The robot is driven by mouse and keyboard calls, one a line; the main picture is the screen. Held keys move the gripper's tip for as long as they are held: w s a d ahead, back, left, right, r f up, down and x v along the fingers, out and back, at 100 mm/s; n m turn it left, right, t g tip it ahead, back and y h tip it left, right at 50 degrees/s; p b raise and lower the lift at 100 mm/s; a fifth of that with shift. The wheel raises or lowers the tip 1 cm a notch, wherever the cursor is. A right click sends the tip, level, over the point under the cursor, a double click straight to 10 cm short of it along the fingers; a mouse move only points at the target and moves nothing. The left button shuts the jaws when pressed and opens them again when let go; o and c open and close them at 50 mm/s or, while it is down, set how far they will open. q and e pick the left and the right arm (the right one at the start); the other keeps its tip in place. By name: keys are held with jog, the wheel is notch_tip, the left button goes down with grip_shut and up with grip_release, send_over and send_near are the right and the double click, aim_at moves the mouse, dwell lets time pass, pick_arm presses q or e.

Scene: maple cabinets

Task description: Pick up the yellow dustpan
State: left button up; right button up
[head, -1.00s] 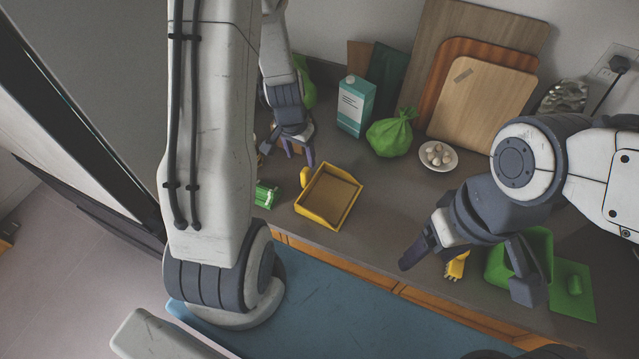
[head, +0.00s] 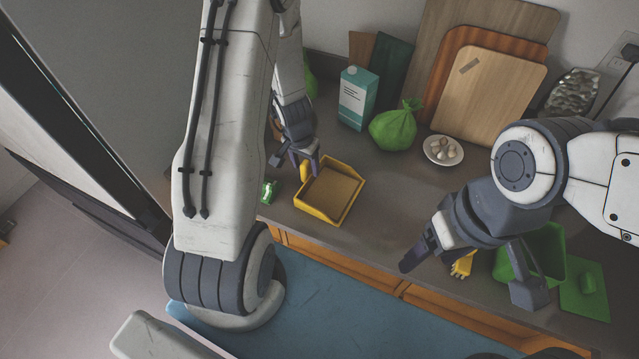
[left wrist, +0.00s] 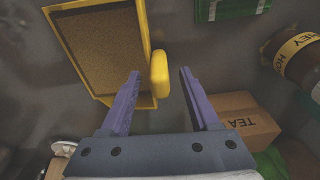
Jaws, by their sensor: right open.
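The yellow dustpan (head: 322,213) lies on the grey counter left of the middle, its brown speckled inside facing up. It also shows in the left wrist view (left wrist: 143,40), with its rounded yellow handle (left wrist: 159,76). My left gripper (head: 304,163) is just behind the dustpan at its handle end. It is open, and in the left wrist view its purple fingers (left wrist: 160,73) stand on either side of the handle with gaps; I cannot tell whether they reach down to its level. My right gripper (head: 468,267) is open over the counter's front right part.
A small green item (head: 268,191) lies left of the dustpan. A teal carton (head: 355,100), a green bag (head: 393,130), a garlic plate (head: 443,151) and cutting boards (head: 487,95) stand behind. A cardboard box (left wrist: 240,125) and jar (left wrist: 298,48) show near my left gripper.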

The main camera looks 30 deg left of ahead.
pick_arm(q)
grip_shut()
dwell(1.3)
